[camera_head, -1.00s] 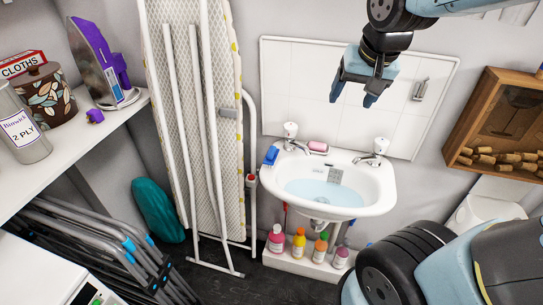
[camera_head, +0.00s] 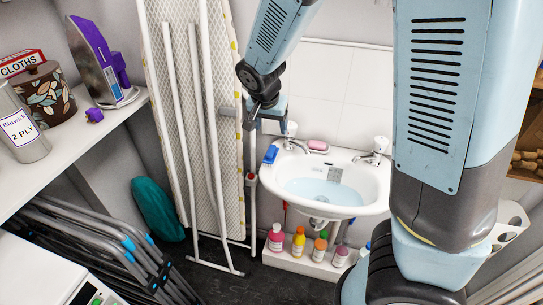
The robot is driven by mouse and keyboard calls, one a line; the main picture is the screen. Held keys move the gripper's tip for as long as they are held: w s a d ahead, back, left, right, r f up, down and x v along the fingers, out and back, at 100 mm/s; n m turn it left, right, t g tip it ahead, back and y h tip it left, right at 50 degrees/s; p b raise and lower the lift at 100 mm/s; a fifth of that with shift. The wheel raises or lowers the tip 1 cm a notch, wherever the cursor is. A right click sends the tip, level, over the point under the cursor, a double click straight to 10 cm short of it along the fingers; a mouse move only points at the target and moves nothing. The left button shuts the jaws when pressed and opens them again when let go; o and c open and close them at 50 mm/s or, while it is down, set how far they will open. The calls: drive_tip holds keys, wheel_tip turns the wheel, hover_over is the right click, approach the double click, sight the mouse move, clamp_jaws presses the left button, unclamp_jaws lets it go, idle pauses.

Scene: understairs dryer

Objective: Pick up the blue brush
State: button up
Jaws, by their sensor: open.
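The blue brush (camera_head: 270,154) lies on the left back corner of the white sink (camera_head: 350,203). It looks small, with a blue top and a paler edge. My gripper (camera_head: 266,118) is open and empty. It hangs above the brush and a little to its left in the picture, in front of the ironing board's edge and the tiles. There is a gap between the fingers and the brush.
A tap (camera_head: 290,134) stands close to the right of the brush, with a pink soap (camera_head: 318,146) beyond it. The ironing board (camera_head: 215,120) leans close on the left. Several bottles (camera_head: 299,241) stand below the sink.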

drive_tip(key=a, duration=0.1)
approach(271, 149)
drive_tip(key=x, duration=0.5)
drive_tip(key=shift+x, duration=2.7)
drive_tip(key=shift+s, duration=0.1)
drive_tip(key=c, duration=1.2)
drive_tip(key=shift+c, duration=0.2)
drive_tip(key=shift+r, duration=0.1)
